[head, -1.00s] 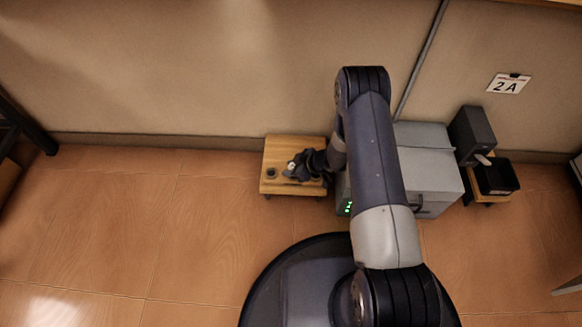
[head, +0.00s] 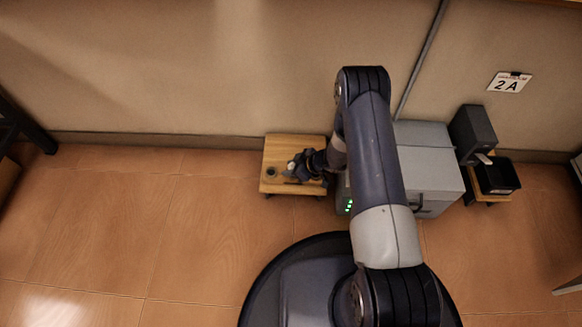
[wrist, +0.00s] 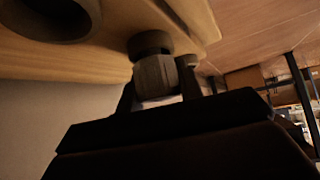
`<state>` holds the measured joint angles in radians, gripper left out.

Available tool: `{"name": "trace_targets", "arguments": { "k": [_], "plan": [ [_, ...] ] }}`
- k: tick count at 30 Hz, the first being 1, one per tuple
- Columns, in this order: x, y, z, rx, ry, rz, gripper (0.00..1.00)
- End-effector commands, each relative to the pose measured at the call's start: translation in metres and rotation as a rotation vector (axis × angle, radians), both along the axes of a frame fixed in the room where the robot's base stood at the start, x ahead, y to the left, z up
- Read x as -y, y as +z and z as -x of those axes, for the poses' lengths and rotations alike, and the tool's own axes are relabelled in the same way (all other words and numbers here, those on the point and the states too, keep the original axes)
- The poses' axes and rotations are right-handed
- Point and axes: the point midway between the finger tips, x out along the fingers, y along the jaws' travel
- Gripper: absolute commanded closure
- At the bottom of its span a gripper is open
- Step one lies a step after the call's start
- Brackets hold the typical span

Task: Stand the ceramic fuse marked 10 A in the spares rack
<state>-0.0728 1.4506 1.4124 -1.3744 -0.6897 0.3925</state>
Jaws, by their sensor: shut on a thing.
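My gripper (head: 300,166) is at the low wooden stand (head: 280,145), over its middle. In the wrist view my gripper (wrist: 158,92) is shut on a pale, faceted piece, which I take for the ceramic fuse (wrist: 155,75). A white tip of the fuse (head: 291,167) shows in the head view. Its far end meets a dark ring (wrist: 150,42) close to the wood; I cannot tell whether the ring is a socket or part of the fuse. No 10 A marking is readable. A larger dark round holder (wrist: 58,18) sits on the same wood.
A grey cabinet (head: 428,160) with green lights stands right of the stand. Farther right are a dark upright box (head: 473,135) and a black bin (head: 497,176). A sign reading 2 A (head: 509,83) hangs on the wall. The floor to the left is clear.

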Motion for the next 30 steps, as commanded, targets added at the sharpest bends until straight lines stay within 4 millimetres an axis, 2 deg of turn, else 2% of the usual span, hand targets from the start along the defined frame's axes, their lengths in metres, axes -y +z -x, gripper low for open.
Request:
{"name": "trace_targets", "arguments": {
  "k": [22,23,30],
  "plan": [
    [-0.0001,-0.0054,0.0,0.0,0.0,0.0,0.87],
    [0.0,-0.0049,-0.0001,0.0,0.0,0.0,0.64],
    [0.0,-0.0047,-0.0001,0.0,0.0,0.0,0.44]
  ]
}}
